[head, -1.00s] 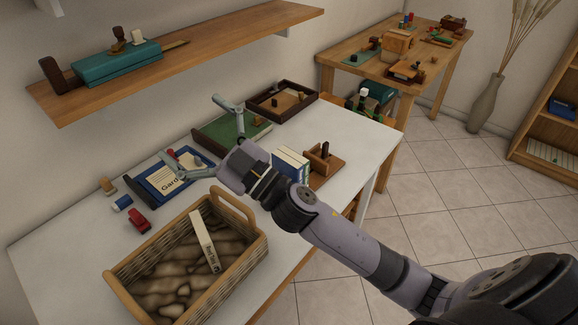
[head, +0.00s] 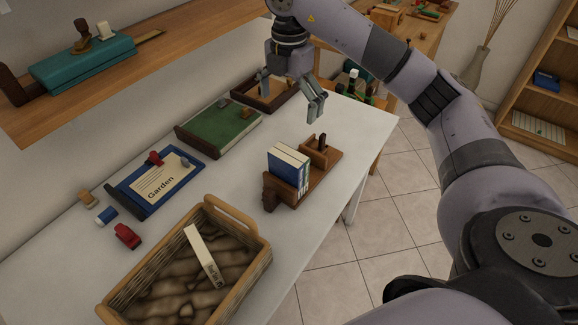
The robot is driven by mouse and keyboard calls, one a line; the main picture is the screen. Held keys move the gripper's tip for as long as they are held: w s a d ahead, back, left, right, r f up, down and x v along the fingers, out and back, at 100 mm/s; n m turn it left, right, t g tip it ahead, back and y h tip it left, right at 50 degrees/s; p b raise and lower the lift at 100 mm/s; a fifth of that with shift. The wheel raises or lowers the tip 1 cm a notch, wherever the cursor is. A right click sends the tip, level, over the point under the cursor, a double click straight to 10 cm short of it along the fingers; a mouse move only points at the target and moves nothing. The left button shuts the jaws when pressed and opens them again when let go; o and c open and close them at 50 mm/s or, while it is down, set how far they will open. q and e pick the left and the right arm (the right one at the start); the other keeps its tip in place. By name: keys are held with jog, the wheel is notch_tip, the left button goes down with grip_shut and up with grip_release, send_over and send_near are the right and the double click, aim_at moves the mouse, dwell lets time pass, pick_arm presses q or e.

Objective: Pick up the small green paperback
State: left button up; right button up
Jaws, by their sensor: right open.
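I cannot make out a thing that is surely a small green paperback. A flat green board or pad (head: 222,133) with a dark edge lies on the white table, with small wooden items on its far end. Two blue-covered books with pale pages (head: 285,168) stand upright in a wooden holder (head: 318,172). A cream book (head: 203,255) leans inside the wicker basket (head: 247,262). My right gripper (head: 290,96) is open and empty, pointing down above the far part of the table, close to the dark wooden tray. My left gripper is out of view.
A blue "Garden" clipboard (head: 157,182), a red stapler-like item (head: 127,236) and small blocks lie on the left. A dark wooden tray (head: 240,93) is at the back. A wall shelf (head: 150,65) overhangs the table's left side. White table between holder and basket is clear.

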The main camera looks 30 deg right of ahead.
aim_at(292, 152)
notch_tip(292, 152, down, 11)
jog(key=shift+s+f, duration=0.1)
jog(key=f, duration=0.5)
jog(key=shift+s+d+f+p, duration=0.15)
jog(key=shift+s+d+p, duration=0.1)
jog(key=shift+p, duration=0.1)
jog(key=shift+f, duration=0.3)
jog(key=shift+a, duration=0.1)
jog(key=shift+c, duration=0.2)
jog(key=c, duration=1.1)
jog(key=shift+r, duration=0.15)
jog(key=shift+c, duration=0.2)
